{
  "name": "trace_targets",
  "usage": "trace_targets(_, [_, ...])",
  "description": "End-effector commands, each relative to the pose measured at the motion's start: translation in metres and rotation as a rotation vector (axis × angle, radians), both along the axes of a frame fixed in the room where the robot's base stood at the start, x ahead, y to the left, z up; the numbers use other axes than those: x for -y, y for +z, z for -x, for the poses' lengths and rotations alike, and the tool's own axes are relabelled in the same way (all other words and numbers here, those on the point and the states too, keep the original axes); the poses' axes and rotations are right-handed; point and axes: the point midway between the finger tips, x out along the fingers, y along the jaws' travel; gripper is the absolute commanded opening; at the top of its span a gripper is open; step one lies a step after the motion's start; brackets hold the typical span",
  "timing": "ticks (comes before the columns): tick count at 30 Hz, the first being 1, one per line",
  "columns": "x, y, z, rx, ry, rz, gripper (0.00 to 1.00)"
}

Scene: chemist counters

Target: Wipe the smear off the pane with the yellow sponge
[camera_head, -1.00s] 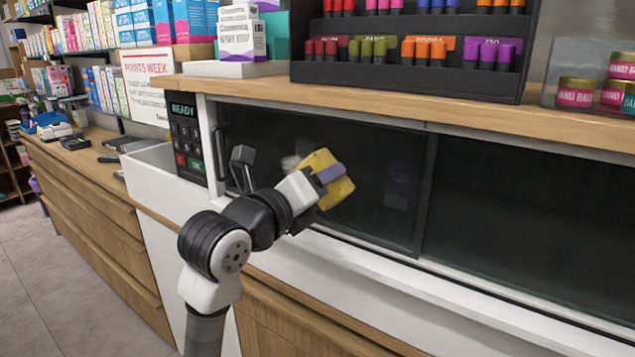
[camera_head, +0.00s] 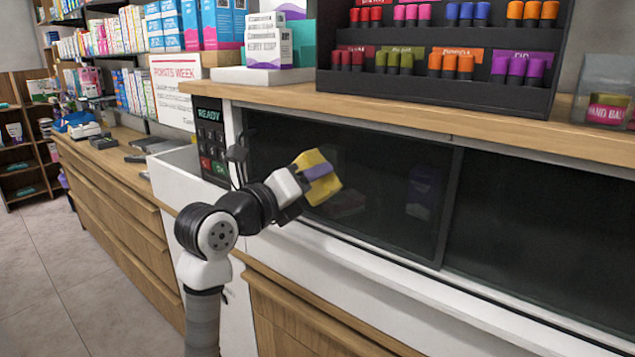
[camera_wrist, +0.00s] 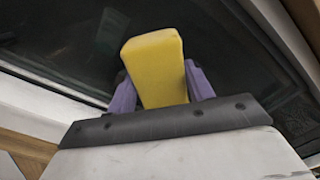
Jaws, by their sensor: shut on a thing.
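The yellow sponge (camera_head: 322,188) is in my gripper (camera_head: 317,171), with the purple fingers closed on its sides. In the wrist view the sponge (camera_wrist: 153,66) stands out between the two fingers of my gripper (camera_wrist: 160,88). The pane (camera_head: 385,185) is a dark glass panel in the counter front, and the sponge is in front of its left part. I cannot tell whether the sponge touches the glass. No pale smear shows on the visible glass now; the area behind the sponge and my wrist is hidden.
A keypad reading READY (camera_head: 210,140) is just left of the pane. A wooden shelf (camera_head: 400,112) overhangs the pane and carries a black lipstick display (camera_head: 440,95). A white ledge (camera_head: 400,275) runs below. A second dark pane (camera_head: 540,235) is at right.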

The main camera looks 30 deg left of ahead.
Motion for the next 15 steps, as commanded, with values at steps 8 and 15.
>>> trace_targets(8, [-0.014, 0.0, -0.002, -0.002, 0.001, 0.003, 0.27])
trace_targets(15, [-0.034, 0.0, -0.002, -0.003, 0.0, 0.002, 0.27])
